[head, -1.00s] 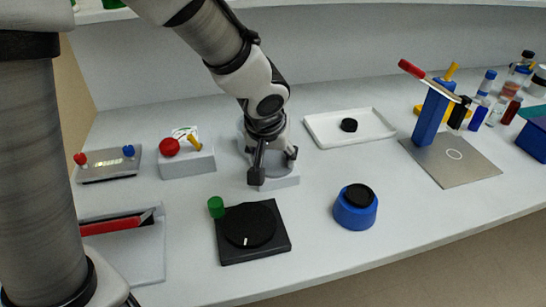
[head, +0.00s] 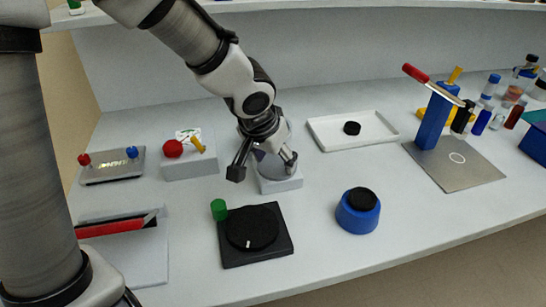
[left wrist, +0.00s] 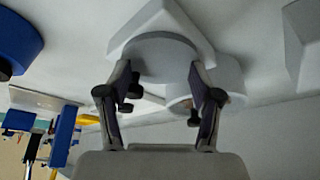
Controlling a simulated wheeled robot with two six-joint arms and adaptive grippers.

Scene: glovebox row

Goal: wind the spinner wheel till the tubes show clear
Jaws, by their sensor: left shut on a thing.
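A grey spinner with a round wheel (head: 277,170) on a pale block base (head: 281,185) stands in the middle of the bench. My left gripper (head: 263,166) is over it, and its fingers are on either side of the wheel. In the left wrist view the round grey wheel (left wrist: 160,55) sits between the fingers of my left gripper (left wrist: 160,88), which is shut on it. A short grey cylinder (left wrist: 226,80) shows beside the wheel. I cannot make out the tubes or whether they are clear. My right gripper is not in view.
A black dial box (head: 255,253) with a green knob stands in front, and a blue round base (head: 357,218) with a black top to its right. A white tray (head: 320,141) is behind. A grey box (head: 203,166) with a red button is close on the left.

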